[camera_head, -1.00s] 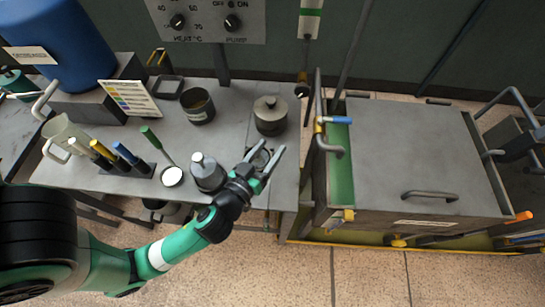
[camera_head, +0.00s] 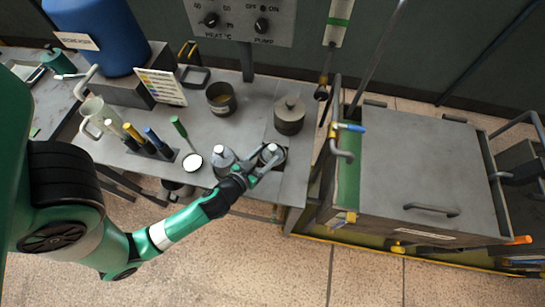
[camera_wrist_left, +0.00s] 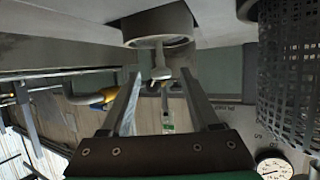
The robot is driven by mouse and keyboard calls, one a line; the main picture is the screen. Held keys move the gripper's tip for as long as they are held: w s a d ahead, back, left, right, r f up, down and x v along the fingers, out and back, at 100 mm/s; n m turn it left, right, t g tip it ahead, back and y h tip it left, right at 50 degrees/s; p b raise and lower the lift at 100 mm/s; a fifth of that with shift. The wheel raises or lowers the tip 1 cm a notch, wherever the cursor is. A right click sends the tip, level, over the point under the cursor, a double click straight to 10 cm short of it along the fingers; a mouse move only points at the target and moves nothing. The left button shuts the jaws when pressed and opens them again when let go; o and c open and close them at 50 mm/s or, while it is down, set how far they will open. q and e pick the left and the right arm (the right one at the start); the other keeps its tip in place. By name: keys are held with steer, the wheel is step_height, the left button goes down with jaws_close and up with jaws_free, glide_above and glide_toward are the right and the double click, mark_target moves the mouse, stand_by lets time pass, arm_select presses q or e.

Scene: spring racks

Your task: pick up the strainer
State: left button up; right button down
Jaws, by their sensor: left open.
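A small round dark cup with a pale upright piece (camera_head: 270,153) stands near the right front of the bench. The strainer seems to be this piece, but it is too small to be sure. My left gripper (camera_head: 273,158) is open, its fingers reaching over and partly hiding the cup. In the left wrist view, the cup (camera_wrist_left: 158,25) and its pale stem (camera_wrist_left: 160,62) show between the open fingers, apart from both. A dark perforated cylinder (camera_wrist_left: 290,75) stands close at the right of that view. My right gripper is not in view.
A silver capped vessel (camera_head: 222,160) stands close left of my gripper, and a lidded pot (camera_head: 289,118) just behind. A green-handled tool with a white disc (camera_head: 193,161), a rack of colored handles (camera_head: 150,150) and an open pan (camera_head: 221,97) stand further left. A tank (camera_head: 420,165) stands right.

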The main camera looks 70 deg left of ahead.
mark_target(271, 151)
arm_select(q)
steer(key=x, duration=0.5)
steer(key=shift+a+f, duration=0.1)
steer(key=shift+f, duration=0.1)
jaws_close()
stand_by(1.1)
